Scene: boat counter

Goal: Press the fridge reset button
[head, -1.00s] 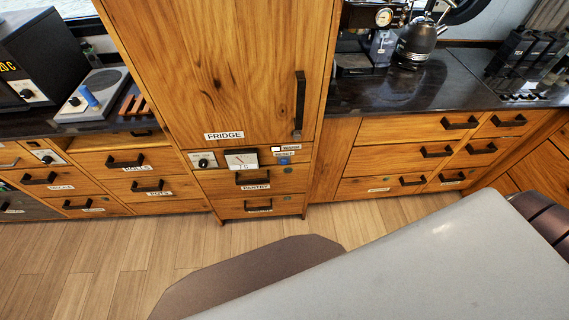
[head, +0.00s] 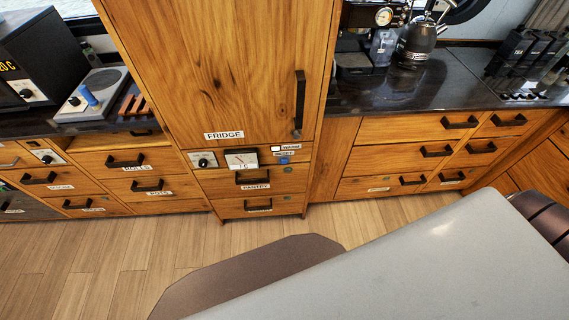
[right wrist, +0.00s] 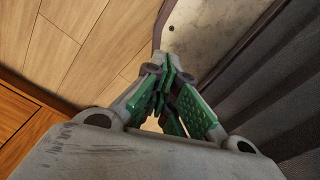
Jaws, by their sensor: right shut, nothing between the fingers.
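The tall wooden fridge cabinet (head: 220,70) stands in the middle of the head view, its door shut and labelled FRIDGE. Below the door is a narrow control panel. It holds a black knob (head: 203,162) on a white plate, a gauge (head: 241,159) with a needle, and a small blue button (head: 284,160) at the right. Small labels sit above the button, too small to read surely. My right gripper (right wrist: 170,97) shows only in the right wrist view, with green finger pads shut together and empty, over the floor and away from the panel. My left gripper is not in view.
Drawers (head: 258,181) sit below the panel. A kettle (head: 417,40) stands on the right counter. Wooden floor (head: 110,255) is clear before the cabinet.

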